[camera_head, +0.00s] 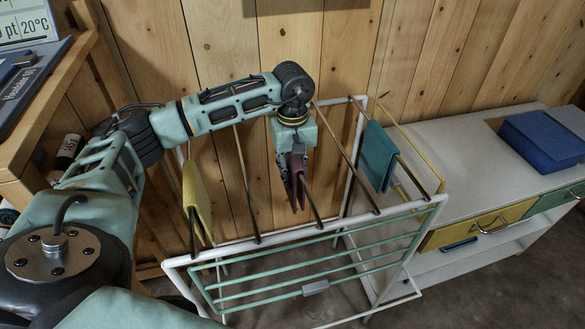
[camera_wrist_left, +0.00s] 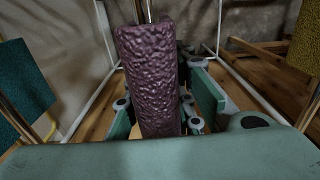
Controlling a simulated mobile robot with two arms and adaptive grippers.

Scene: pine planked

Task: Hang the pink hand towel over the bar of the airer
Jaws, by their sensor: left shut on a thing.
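The hand towel (camera_head: 295,166) is a dull mauve-pink folded strip, held at a middle bar of the white airer (camera_head: 300,240). My left gripper (camera_head: 299,196) points down over the airer and is shut on the towel. In the left wrist view the towel (camera_wrist_left: 150,75) stands between the fingers (camera_wrist_left: 160,122), in line with a thin bar that shows beyond its top. I cannot tell whether the towel straddles or touches the bar. My right gripper is not in view.
A yellow cloth (camera_head: 197,200) hangs on a bar to the left, and a teal cloth (camera_head: 377,157) hangs to the right. A white cabinet (camera_head: 460,170) with a blue box (camera_head: 543,142) stands at right. A wooden shelf (camera_head: 45,120) is at left. The plank wall is close behind.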

